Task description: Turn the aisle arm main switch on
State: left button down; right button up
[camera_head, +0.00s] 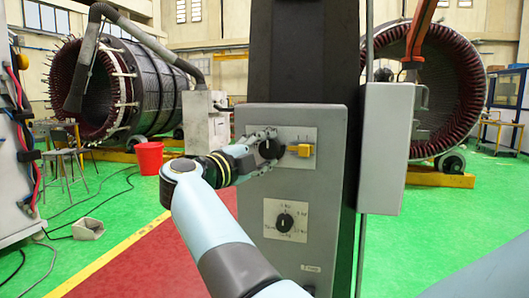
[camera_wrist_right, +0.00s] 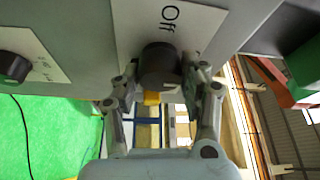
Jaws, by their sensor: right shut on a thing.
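The main switch, a round black knob (camera_head: 271,149) with a yellow handle (camera_head: 303,150), sits on a pale plate in the upper part of a grey control box. The yellow handle points to the right, level. My right gripper (camera_head: 262,150) reaches the knob from the left, its fingers at either side of it. A bit of yellow shows behind the knob. My left gripper is not in view.
A second black dial (camera_head: 285,222) sits lower on the box; it also shows in the right wrist view (camera_wrist_right: 14,67). A grey cabinet (camera_head: 388,148) stands to the right of the box. A red bucket (camera_head: 149,158) and large stators (camera_head: 125,88) are farther back.

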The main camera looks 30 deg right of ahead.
jog(key=shift+f, duration=0.1)
jog(key=o, duration=1.2)
